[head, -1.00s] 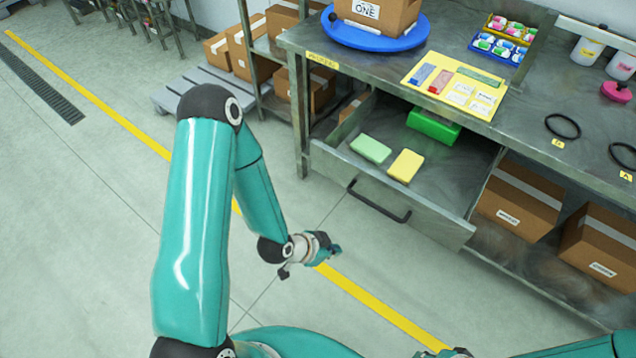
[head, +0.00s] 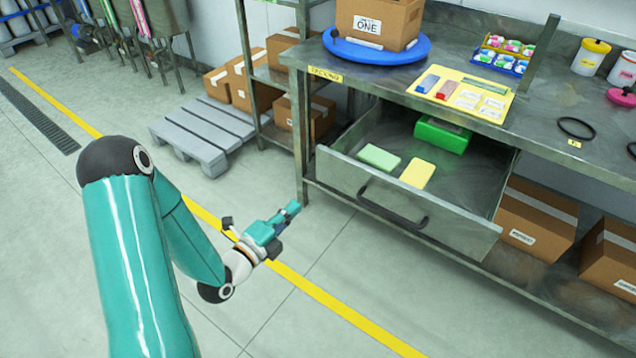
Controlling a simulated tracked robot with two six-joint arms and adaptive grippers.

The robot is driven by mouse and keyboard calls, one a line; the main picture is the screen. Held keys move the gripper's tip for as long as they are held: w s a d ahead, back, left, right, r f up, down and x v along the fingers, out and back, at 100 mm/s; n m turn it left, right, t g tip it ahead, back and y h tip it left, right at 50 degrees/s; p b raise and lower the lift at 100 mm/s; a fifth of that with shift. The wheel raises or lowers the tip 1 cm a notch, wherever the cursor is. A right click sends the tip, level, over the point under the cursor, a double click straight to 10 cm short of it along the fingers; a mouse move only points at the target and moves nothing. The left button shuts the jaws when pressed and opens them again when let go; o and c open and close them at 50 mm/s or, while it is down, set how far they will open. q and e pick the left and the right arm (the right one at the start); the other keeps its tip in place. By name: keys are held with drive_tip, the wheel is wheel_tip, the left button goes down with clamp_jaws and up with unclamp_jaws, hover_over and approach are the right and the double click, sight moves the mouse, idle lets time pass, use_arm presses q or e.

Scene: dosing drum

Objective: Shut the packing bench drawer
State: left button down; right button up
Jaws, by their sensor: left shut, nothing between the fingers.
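The packing bench (head: 330,62) is a steel table, and its drawer (head: 455,228) is pulled open towards me. The drawer has a dark bar handle (head: 392,212) on its front. Inside lie a green block (head: 379,158), a yellow block (head: 417,174) and a bright green box (head: 442,135) at the back. My left gripper (head: 293,209) is shut and empty, to the left of the drawer front and apart from it, pointing towards the bench's left leg. My right gripper is not in view.
On the bench top are a blue turntable (head: 376,50) with a carton (head: 378,22), a yellow board (head: 459,95), a tray of coloured items (head: 502,56) and black rings (head: 577,128). Cartons (head: 535,222) stand on the lower shelf. A grey pallet (head: 200,135) is left. The floor before the drawer is clear.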

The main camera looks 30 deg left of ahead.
sight(330, 171)
use_arm(q)
drive_tip(key=w+b, duration=0.1)
drive_tip(key=w, duration=0.3)
drive_tip(key=w+b, duration=0.2)
drive_tip(key=w, duration=0.2)
drive_tip(key=w+b, duration=0.2)
drive_tip(key=w, duration=0.2)
drive_tip(key=shift+w+d, duration=0.2)
drive_tip(key=shift+d, duration=0.05)
drive_tip(key=shift+w, duration=0.25)
